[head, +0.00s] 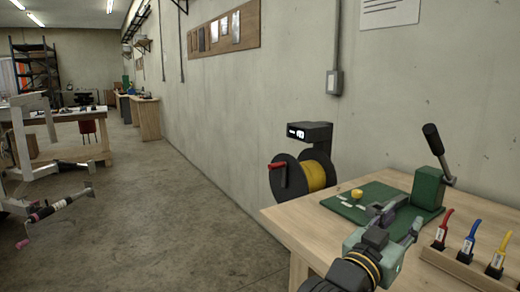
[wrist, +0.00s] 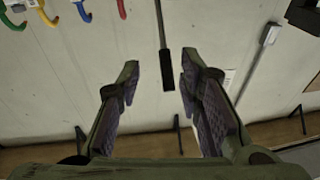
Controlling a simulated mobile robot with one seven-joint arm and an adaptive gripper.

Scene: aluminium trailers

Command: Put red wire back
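The red wire (head: 445,226) stands upright with a curved top at the left end of a wooden holder (head: 452,267) on the bench at the right. Beside it stand a blue wire (head: 472,231) and a yellow wire (head: 502,248). In the wrist view, which looks upside down, the curved tops of the red wire (wrist: 121,8) and the other coloured wires show along the upper edge. My gripper (head: 411,213) is over the bench, left of the holder and apart from the red wire. In the wrist view my gripper (wrist: 157,85) is open with nothing between its fingers.
A green press (head: 428,189) with a black lever stands behind my gripper. A green mat (head: 371,203) holds a small yellow piece (head: 357,193) and white tags. A yellow spool (head: 315,175) with a red handle is beyond the bench's left edge.

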